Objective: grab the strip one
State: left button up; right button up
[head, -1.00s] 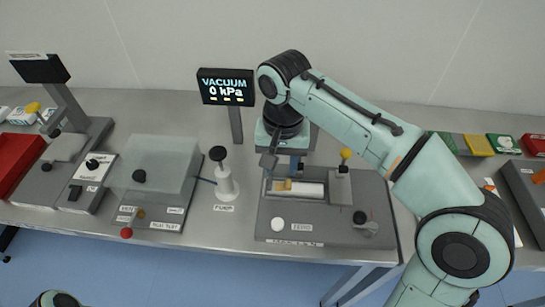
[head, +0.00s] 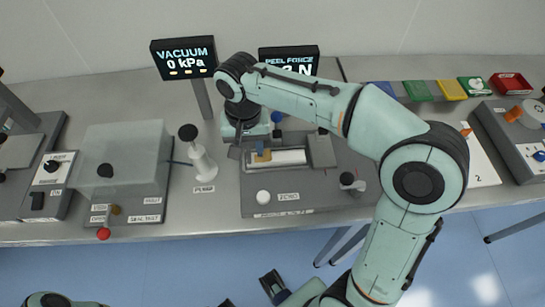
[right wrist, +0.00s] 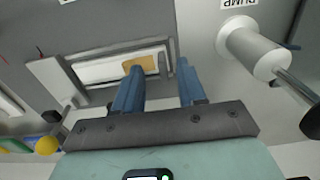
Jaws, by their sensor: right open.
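A short tan strip (head: 262,156) lies across the white bar of a grey bench fixture (head: 330,195). In the right wrist view the tan strip (right wrist: 143,65) lies on the white bar (right wrist: 100,69), just ahead of the gap between my fingers. My right gripper (right wrist: 158,70) has two blue fingers, spread apart with nothing between them. It points down over the fixture in the head view (head: 260,146), close to the strip. I cannot tell whether a finger touches it. My wrist hides the area behind. My left gripper is not clearly visible.
A white pump (head: 200,162) stands left of the fixture, beside a clear-lidded box (head: 125,160). A vacuum display (head: 184,57) reads 0 kPa. A peel force display (head: 289,57) is partly behind my arm. Coloured bins (head: 450,90) line the back right.

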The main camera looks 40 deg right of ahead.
aim_at(249, 155)
notch_tip(249, 155, down, 4)
jog(key=shift+w+r, duration=0.1)
jog(key=shift+r, duration=0.1)
grip_shut()
jog(key=shift+r, duration=0.15)
